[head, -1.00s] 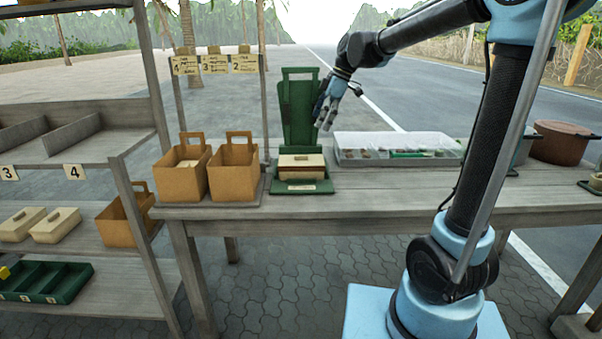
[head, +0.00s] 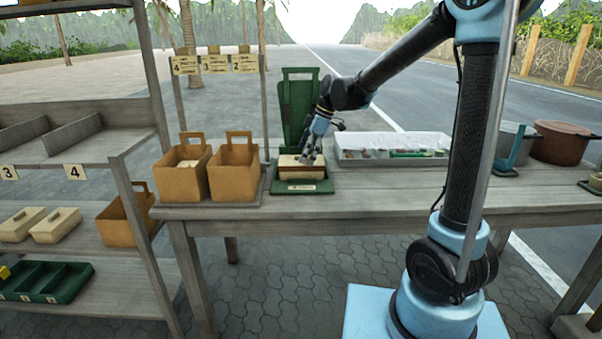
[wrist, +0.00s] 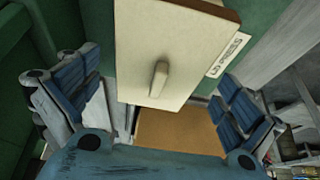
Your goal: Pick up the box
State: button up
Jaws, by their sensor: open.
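The box (head: 291,174), with a cream lid and brown lower part, sits in the green tray (head: 302,188) on the table, in front of an upright green panel. In the wrist view the box's cream lid (wrist: 170,45) with its raised handle lies between my fingers. My gripper (head: 311,155) is lowered at the box's top right in the head view. In the wrist view my gripper (wrist: 165,100) is open, its blue finger pads spread to either side of the box. I cannot tell whether a finger touches it.
Two tan handled carriers (head: 235,170) stand just left of the tray. A clear-walled bin (head: 392,149) of small items is to the right, with brown and grey pots beyond. A wooden shelf (head: 85,145) stands at left. The front table strip is clear.

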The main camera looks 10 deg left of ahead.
jog(key=shift+x, duration=1.95)
jog(key=c, duration=1.2)
